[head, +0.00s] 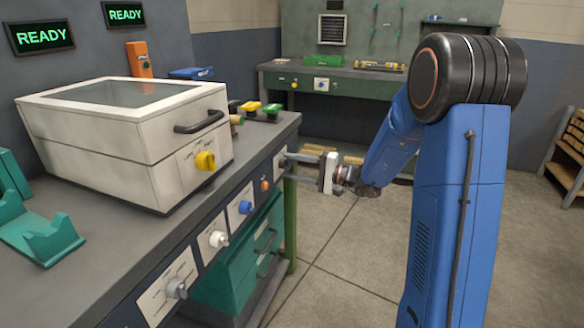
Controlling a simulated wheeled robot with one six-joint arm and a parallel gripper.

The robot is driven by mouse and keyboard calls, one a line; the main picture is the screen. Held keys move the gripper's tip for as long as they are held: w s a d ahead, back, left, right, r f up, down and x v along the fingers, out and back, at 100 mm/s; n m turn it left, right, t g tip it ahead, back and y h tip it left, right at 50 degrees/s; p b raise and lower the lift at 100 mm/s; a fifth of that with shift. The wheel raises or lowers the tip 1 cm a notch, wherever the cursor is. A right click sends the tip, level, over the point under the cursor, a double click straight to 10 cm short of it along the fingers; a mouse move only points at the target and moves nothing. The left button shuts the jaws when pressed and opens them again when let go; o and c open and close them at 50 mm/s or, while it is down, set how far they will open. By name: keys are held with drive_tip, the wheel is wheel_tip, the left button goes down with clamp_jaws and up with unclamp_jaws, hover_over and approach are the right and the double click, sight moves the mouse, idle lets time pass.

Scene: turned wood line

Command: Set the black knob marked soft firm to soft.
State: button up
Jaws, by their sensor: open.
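My gripper (294,166) is at the far right end of the workbench's front panel, pointing left. Its fingers are apart and their tips are close to a pale plate (278,166) on that panel. A small dark shape shows at the plate by the fingertips. It may be the black knob, but it is too small and too covered by the fingers to tell. No soft or firm marking can be read, and I cannot tell the knob's setting or whether the fingers touch it.
The front panel (203,214) also carries a grey knob (176,288), a white knob (218,239), a blue knob (245,207) and a small orange one (265,184). A white lidded machine with a yellow knob (205,160) stands above. Green drawers (245,265) sit below. Floor (340,265) right of the bench is clear.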

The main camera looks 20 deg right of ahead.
drive_tip(key=v, duration=1.7)
drive_tip(key=s+a+f+n+g+h, duration=0.1)
drive_tip(key=s+a+n+g+h, duration=0.15)
drive_tip(key=s+a+g, duration=0.4)
drive_tip(key=s+a+n+g+h, duration=0.25)
drive_tip(key=s+a, duration=0.55)
drive_tip(key=s, duration=0.4)
drive_tip(key=s+d+n+t+h, duration=0.1)
drive_tip(key=s+d+h, duration=0.2)
drive_tip(key=s, duration=0.4)
drive_tip(key=s+d+n+t+h, duration=0.2)
drive_tip(key=s+d+h, duration=0.2)
drive_tip(key=s+h, duration=0.2)
drive_tip(key=shift+s+d+h, duration=0.2)
drive_tip(key=shift+s+h, duration=0.1)
drive_tip(key=shift+s, duration=0.35)
